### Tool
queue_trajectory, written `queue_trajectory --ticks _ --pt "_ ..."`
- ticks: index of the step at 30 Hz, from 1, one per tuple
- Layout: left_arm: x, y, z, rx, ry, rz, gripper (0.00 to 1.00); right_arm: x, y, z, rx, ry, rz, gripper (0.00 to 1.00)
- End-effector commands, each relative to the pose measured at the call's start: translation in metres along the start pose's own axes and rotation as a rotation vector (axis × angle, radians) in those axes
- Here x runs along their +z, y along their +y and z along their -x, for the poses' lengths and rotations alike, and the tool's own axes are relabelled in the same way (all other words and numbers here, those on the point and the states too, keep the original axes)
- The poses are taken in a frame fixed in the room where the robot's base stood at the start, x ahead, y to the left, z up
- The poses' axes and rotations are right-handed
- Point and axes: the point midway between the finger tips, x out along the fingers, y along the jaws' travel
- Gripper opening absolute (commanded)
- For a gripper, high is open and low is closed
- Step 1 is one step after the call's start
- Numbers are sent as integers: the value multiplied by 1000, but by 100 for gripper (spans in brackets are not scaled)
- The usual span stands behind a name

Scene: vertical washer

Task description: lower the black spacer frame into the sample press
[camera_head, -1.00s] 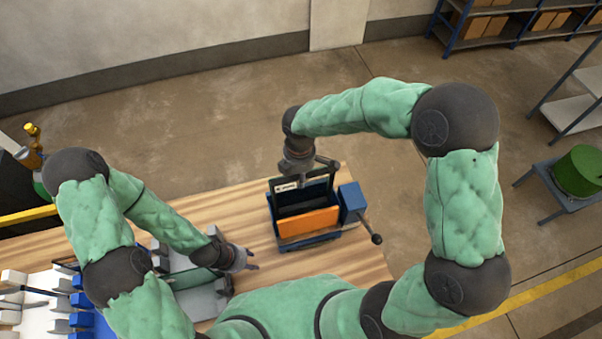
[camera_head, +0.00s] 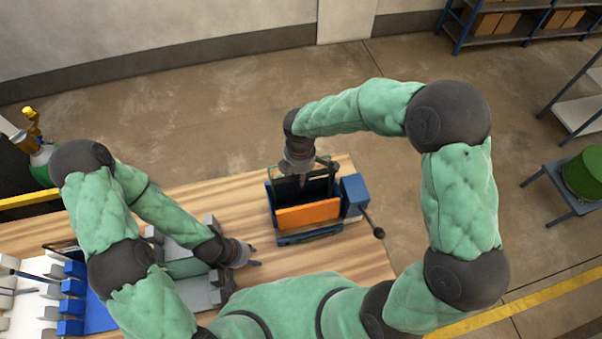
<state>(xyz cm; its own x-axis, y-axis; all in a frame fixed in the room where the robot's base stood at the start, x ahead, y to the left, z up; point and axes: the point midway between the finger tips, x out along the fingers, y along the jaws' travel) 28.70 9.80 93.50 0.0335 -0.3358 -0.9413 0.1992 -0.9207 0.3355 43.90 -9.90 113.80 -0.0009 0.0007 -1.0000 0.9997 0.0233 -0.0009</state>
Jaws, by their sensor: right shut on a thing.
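The sample press (camera_head: 348,205) is a dark blue box-like device on the wooden table, with an orange plate (camera_head: 308,214) across its front. My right gripper (camera_head: 302,182) points down over the back of the press opening. It is shut on the black spacer frame (camera_head: 318,187), which stands roughly upright at the opening behind the orange plate. Its lower part is hidden by the press, so I cannot tell how deep it sits. My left gripper (camera_head: 257,257) is apart from the press, low and to its left, with its fingertips apart and nothing visible between them.
A lever with a black knob (camera_head: 379,233) sticks out at the right of the press. Grey fixtures (camera_head: 205,290) stand beneath my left arm, with blue and white racks (camera_head: 70,298) at the far left. Bare wooden tabletop (camera_head: 345,262) lies in front of the press.

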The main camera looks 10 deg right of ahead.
Motion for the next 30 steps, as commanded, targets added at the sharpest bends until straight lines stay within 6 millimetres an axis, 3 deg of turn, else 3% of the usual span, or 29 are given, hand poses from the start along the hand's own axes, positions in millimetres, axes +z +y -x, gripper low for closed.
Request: queue_trajectory --ticks 13,14,16,30 --pt "0 -1 -2 0 0 0 40 -1 0 -3 1 0 0 0" --pt "0 -1 -2 0 0 0 40 -1 0 -3 1 0 0 33" --pt "0 -1 -2 0 0 0 40 -1 0 -3 1 0 0 53" --pt "0 -1 -2 0 0 0 40 0 0 -4 0 0 0 55"
